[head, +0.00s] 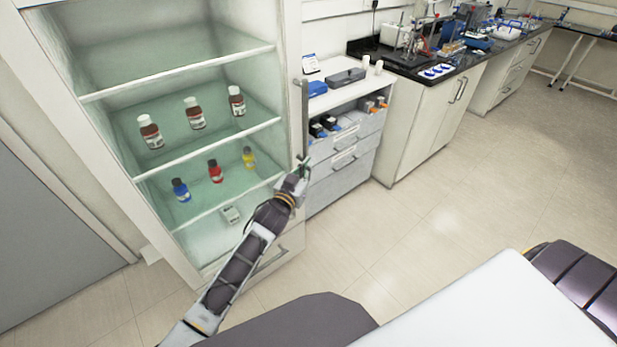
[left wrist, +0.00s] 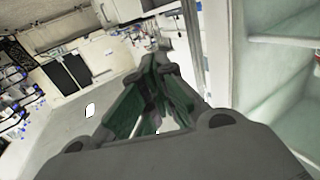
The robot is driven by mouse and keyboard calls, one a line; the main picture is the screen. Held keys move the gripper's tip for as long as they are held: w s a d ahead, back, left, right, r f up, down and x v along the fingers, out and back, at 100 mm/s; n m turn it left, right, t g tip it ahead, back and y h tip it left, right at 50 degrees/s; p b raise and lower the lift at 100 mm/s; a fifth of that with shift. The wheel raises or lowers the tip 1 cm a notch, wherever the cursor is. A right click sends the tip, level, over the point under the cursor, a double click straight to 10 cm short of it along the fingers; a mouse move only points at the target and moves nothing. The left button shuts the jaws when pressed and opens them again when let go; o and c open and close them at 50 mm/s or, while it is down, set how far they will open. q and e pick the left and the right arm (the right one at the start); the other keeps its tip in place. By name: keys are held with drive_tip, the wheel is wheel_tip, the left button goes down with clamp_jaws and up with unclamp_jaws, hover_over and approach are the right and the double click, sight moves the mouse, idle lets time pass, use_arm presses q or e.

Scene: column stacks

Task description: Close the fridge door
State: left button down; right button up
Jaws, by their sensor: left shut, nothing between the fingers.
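The white fridge (head: 88,96) stands open at the left of the head view, with its shelves showing. My left gripper (head: 302,167) is shut and empty, close to the lower end of the handle. In the left wrist view the gripper (left wrist: 160,62) lies just left of the handle (left wrist: 192,45) and the door edge (left wrist: 216,50). Whether it touches the door I cannot tell. My right gripper is out of view.
Brown bottles (head: 195,113) and small coloured bottles (head: 215,171) stand on the fridge shelves. A white drawer cabinet (head: 340,178) stands just right of the door. A lab bench (head: 425,125) runs behind it. The floor (head: 440,210) at centre right is clear.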

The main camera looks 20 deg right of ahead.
use_arm(q)
drive_tip(key=shift+s+a, duration=0.25)
drive_tip(key=shift+s, duration=0.4)
drive_tip(key=shift+s+a, duration=0.2)
drive_tip(key=shift+s, duration=0.45)
drive_tip(key=shift+s+a, duration=0.25)
drive_tip(key=shift+s, duration=0.4)
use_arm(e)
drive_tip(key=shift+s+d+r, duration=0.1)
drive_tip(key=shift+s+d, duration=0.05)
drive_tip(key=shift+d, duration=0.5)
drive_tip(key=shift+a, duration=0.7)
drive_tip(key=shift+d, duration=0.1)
